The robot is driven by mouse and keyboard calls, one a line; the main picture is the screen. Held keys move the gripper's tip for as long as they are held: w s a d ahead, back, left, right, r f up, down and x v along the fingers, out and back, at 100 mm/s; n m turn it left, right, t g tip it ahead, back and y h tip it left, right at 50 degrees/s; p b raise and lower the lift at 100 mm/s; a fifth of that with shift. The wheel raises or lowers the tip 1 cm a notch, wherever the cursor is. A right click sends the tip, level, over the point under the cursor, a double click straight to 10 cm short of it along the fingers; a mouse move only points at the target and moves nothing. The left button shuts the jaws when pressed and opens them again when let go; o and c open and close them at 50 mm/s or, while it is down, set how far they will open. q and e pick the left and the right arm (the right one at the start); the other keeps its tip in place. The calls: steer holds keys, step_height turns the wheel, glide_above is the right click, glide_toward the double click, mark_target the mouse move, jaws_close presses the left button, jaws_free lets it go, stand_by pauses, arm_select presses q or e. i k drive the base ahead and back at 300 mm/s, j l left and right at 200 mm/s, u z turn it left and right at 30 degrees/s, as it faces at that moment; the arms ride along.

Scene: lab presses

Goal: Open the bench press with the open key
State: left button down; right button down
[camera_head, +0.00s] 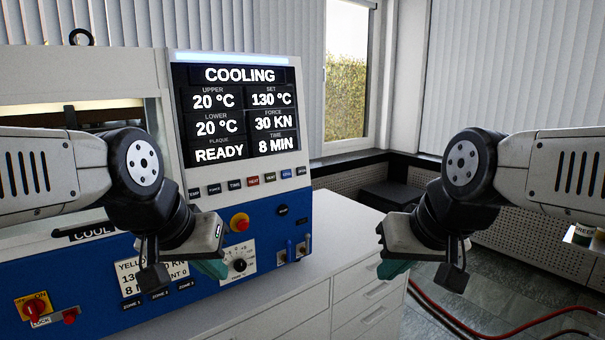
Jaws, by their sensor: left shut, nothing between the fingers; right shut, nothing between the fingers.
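The bench press (110,285) stands at the left, with a blue front and a pale grey housing. Its screen (238,108) reads COOLING, upper and lower 20 °C, set 130 °C, force 30 kN, plaque READY, time 8 min. My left gripper (213,268) is shut and empty in front of the blue panel, below the key row. My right gripper (393,268) is shut and empty, right of the press.
A red knob (240,222) and a dial (240,265) sit on the press's lower panel. A red-and-yellow switch (34,307) is at lower left. A white drawer cabinet (345,290) carries the press. Red hoses (480,330) lie at lower right. Space between my grippers is clear.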

mark_target(301, 171)
steer(key=l+u, duration=0.3)
steer(key=l, duration=0.45)
steer(key=l+u, duration=0.3)
steer(key=l, duration=0.5)
steer(key=i, duration=0.05)
